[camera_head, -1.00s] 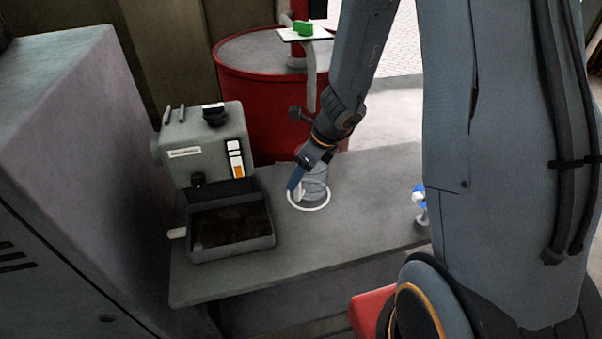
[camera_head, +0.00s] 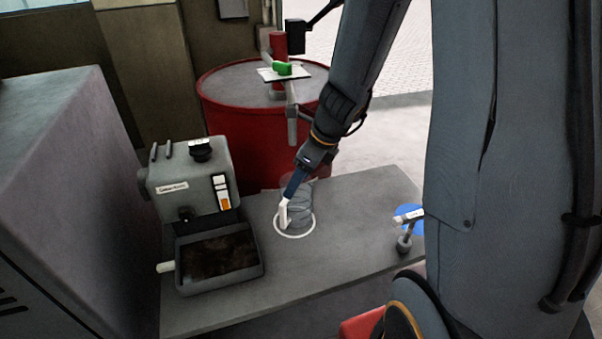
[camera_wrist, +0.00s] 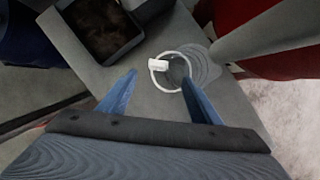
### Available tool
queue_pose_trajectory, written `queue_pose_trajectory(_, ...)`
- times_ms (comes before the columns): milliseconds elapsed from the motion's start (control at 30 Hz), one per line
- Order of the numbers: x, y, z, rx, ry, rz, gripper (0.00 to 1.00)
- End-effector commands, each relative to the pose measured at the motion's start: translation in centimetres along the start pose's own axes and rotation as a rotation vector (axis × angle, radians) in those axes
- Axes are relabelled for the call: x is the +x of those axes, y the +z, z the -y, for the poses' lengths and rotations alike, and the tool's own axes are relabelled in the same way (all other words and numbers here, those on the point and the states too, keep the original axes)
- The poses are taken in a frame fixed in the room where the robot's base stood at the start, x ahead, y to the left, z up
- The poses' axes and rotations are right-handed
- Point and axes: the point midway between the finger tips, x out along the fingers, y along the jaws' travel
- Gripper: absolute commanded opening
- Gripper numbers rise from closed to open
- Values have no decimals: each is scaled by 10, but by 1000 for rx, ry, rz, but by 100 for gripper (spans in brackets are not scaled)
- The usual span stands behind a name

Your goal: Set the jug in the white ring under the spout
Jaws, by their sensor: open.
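A clear jug (camera_head: 300,203) with a white handle (camera_head: 283,213) stands upright on the bench. Its base appears to be within the white ring (camera_head: 294,236), towards the ring's right side; the clear wall makes the exact fit hard to see. In the wrist view, the handle (camera_wrist: 158,64), the ring (camera_wrist: 161,88) and the faint jug (camera_wrist: 200,66) show ahead of my gripper. My gripper (camera_wrist: 159,66) is open, with one blue finger on each side of the handle in that view. In the head view, it is just above the handle. The spout (camera_head: 292,125) hangs from the pump behind the ring.
A red drum (camera_head: 235,120) stands behind the bench. A grey machine (camera_head: 190,178) with a dark-filled tray (camera_head: 263,283) is at the left. A small blue-and-white valve-like item (camera_head: 405,225) is at the right edge. The bench (camera_head: 350,220) is clear between.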

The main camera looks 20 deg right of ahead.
Motion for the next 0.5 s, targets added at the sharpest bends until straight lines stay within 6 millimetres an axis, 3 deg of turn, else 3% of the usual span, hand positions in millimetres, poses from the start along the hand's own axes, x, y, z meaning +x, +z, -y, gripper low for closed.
queue_pose_trajectory(167, -12, -1, -2, -33, 1, -5, 58)
queue_pose_trajectory(267, -18, -4, -12, -195, 9, -25, 58)
queue_pose_trajectory(367, -27, -11, -30, -524, 29, -64, 58)
queue_pose_trajectory(500, -45, -28, -57, -1132, 83, -132, 58)
